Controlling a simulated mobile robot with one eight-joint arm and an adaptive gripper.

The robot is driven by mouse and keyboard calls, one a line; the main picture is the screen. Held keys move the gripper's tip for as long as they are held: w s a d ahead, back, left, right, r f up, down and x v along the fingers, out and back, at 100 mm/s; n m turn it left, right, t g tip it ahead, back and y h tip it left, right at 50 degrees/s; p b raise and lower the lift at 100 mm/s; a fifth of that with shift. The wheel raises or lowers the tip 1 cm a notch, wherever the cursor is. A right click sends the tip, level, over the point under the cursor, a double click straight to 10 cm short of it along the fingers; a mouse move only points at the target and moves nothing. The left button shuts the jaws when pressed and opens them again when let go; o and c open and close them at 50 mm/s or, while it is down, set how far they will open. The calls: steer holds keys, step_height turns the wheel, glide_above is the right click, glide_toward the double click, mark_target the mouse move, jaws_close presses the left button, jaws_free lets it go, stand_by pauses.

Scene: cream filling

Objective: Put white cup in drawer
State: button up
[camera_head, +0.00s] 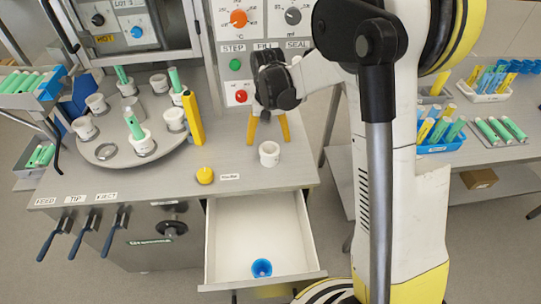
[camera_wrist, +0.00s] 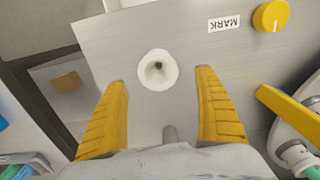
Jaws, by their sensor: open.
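A white cup (camera_head: 269,153) stands upright on the grey bench top near its right front corner. In the wrist view the cup (camera_wrist: 157,69) lies just beyond the gap between my fingertips, with nothing touching it. My gripper (camera_head: 267,141) has yellow fingers pointing down and apart. It also shows open and empty in the wrist view (camera_wrist: 163,80). The drawer (camera_head: 255,225) below the bench front is pulled open. A blue round cup-like item (camera_head: 261,268) lies inside it near the front wall.
A yellow knob (camera_head: 205,175) and a MARK label (camera_head: 229,177) are left of the cup. A round turntable (camera_head: 112,155) with several white cups and green tubes stands further left, with a yellow upright piece (camera_head: 193,118) at its edge. Control panel buttons (camera_head: 241,96) are behind.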

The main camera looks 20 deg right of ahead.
mark_target(270, 150)
step_height(270, 150, down, 6)
steer(key=shift+d+r+b, duration=0.15)
steer(key=shift+b, duration=1.05)
steer(key=shift+r, duration=0.1)
steer(key=c, duration=1.5)
steer(key=shift+r, duration=0.1)
